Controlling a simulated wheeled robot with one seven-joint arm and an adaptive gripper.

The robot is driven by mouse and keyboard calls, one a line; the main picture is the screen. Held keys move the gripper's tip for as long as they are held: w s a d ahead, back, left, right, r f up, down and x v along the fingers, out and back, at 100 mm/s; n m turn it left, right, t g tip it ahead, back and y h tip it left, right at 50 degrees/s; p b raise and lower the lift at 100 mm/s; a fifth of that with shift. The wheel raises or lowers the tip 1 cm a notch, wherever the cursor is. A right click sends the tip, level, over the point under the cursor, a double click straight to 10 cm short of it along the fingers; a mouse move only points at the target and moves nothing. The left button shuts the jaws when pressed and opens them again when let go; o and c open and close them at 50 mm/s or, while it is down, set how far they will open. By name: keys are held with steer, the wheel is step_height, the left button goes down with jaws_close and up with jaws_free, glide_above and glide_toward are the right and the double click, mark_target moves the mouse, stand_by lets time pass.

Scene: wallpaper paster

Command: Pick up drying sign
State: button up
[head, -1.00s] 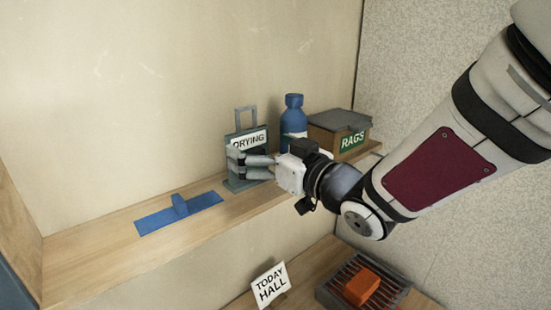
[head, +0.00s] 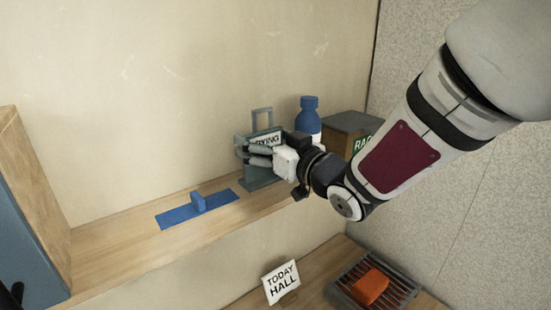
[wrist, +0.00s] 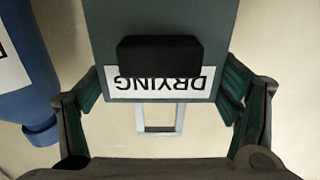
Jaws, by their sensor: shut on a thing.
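The drying sign (head: 263,183) is a grey-green upright plate with a white "DRYING" label, a loop handle on top and a flat foot. It stands at the shelf's back in the head view; whether its foot touches the shelf I cannot tell. My gripper (head: 258,156) is shut on the plate, its fingers across the label's lower part. In the wrist view the sign (wrist: 200,25) appears upside down between the two fingers of my gripper (wrist: 160,108), with its handle pointing down.
A blue bottle (head: 309,108) and a "RAGS" box (head: 345,124) stand right of the sign. A blue strip with a raised grip (head: 180,214) lies left on the wooden shelf (head: 125,240). Below are a "TODAY HALL" card (head: 281,281) and an orange block (head: 370,287) on a grille.

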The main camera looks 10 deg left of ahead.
mark_target(264, 131)
steer(key=shift+r, duration=0.15)
steer(key=shift+r, duration=0.5)
step_height(264, 131, up, 2)
steer(key=shift+r+b, duration=0.1)
steer(key=shift+b, duration=0.4)
steer(key=s+d+r+p, duration=0.1)
steer(key=s+d+p, duration=0.5)
steer(key=s, duration=0.8)
steer(key=shift+d+r, duration=0.3)
steer(key=shift+d, duration=0.6)
steer(key=shift+w+d, duration=0.1)
